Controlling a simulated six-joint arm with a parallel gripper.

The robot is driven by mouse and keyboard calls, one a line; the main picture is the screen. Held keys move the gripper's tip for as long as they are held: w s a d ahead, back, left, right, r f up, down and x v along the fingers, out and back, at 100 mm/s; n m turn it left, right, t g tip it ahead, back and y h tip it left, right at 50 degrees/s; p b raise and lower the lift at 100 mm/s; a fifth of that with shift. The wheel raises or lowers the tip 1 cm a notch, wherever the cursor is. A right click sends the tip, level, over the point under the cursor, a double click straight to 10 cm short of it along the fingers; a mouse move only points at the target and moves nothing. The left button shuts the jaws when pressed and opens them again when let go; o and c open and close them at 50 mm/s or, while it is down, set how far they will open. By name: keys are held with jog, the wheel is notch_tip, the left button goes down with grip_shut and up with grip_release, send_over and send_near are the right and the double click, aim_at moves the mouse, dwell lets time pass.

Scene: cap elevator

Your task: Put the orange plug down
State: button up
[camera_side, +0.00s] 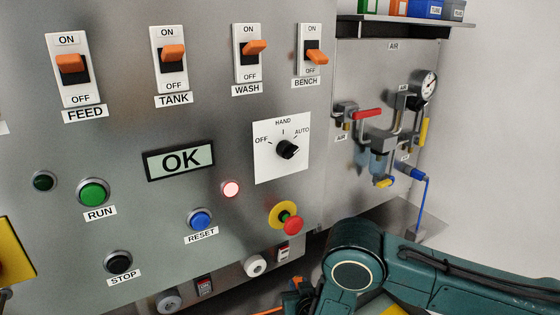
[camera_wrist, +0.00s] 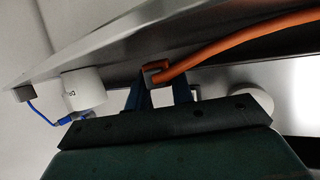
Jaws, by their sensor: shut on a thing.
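The orange plug (camera_wrist: 153,68) is between the blue fingers of my gripper (camera_wrist: 160,80) in the wrist view, with a thick orange cable (camera_wrist: 235,38) running off to the upper right. My gripper is shut on the plug. In the side view, a small part of orange (camera_side: 296,281) and a bit of orange cable (camera_side: 268,311) show low at the centre, beside my arm. My arm hides most of the gripper there. Whether the plug touches anything below it cannot be told.
A white round socket (camera_side: 256,266) and a grey one (camera_side: 168,301) sit on the panel's lower face. The wrist view shows a white cylinder (camera_wrist: 84,90) at left, near a blue cable (camera_wrist: 40,113). An emergency-stop button (camera_side: 292,224) juts out above my arm.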

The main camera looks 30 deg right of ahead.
jog(key=shift+f, duration=0.2)
jog(key=shift+f, duration=0.6)
jog(key=o, duration=1)
jog(key=shift+r, duration=0.1)
jog(key=shift+r, duration=0.4)
jog(key=shift+s+a+r, duration=0.1)
jog(key=shift+s+r, duration=0.05)
jog(key=shift+r, duration=0.05)
jog(key=v, duration=1.1)
jog(key=shift+s+a, duration=0.15)
jog(key=shift+s, duration=0.15)
jog(key=shift+r, duration=0.1)
